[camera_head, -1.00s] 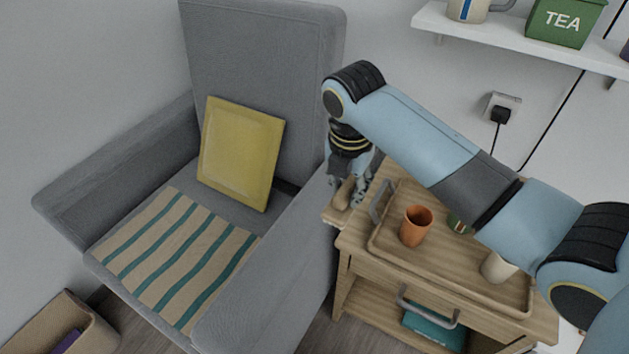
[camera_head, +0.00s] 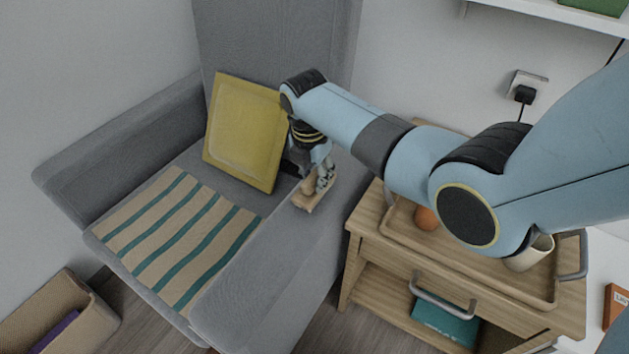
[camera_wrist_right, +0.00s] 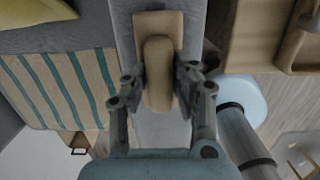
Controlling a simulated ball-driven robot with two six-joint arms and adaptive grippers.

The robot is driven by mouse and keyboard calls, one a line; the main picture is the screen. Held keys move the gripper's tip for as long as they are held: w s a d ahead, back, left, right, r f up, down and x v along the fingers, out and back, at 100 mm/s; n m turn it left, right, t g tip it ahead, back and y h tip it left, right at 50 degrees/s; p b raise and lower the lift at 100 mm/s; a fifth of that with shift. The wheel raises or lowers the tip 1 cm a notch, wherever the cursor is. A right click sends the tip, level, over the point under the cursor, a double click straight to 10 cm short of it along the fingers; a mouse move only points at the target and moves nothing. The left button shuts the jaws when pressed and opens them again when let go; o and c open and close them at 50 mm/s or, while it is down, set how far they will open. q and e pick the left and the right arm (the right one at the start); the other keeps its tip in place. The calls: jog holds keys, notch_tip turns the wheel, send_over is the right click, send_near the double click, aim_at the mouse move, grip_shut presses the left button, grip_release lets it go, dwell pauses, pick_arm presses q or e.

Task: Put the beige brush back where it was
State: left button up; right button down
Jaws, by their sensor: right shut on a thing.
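The beige brush (camera_head: 305,203) is in my right gripper (camera_head: 319,182), over the right armrest of the grey armchair (camera_head: 255,275). In the right wrist view the brush's wide block and rounded grip (camera_wrist_right: 158,68) lie between the two fingers (camera_wrist_right: 159,83), which are shut on the grip. I cannot tell whether the brush touches the armrest. My left gripper is not in view.
A yellow cushion (camera_head: 243,130) and a striped cloth (camera_head: 172,240) lie on the chair. A wooden cart (camera_head: 352,258) with a tray (camera_head: 470,275), an orange cup (camera_head: 426,218) and a cream cup (camera_head: 530,255) stands at right. A bin (camera_head: 95,325) is lower left.

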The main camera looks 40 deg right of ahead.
aim_at(311, 178)
jog(key=shift+f, duration=0.3)
jog(key=shift+f, duration=0.15)
jog(key=c, duration=1.1)
grip_release()
jog(key=r+p, duration=0.1)
jog(key=r, duration=0.2)
jog(key=r+p, duration=0.1)
jog(key=r, duration=0.3)
jog(key=a+r+p, duration=0.1)
jog(key=r, duration=0.3)
jog(key=shift+s+a+p, duration=0.1)
jog(key=shift+s+p, duration=0.05)
jog(key=shift+p, duration=0.15)
jog(key=shift+s+a+r, duration=0.1)
jog(key=shift+r, duration=0.5)
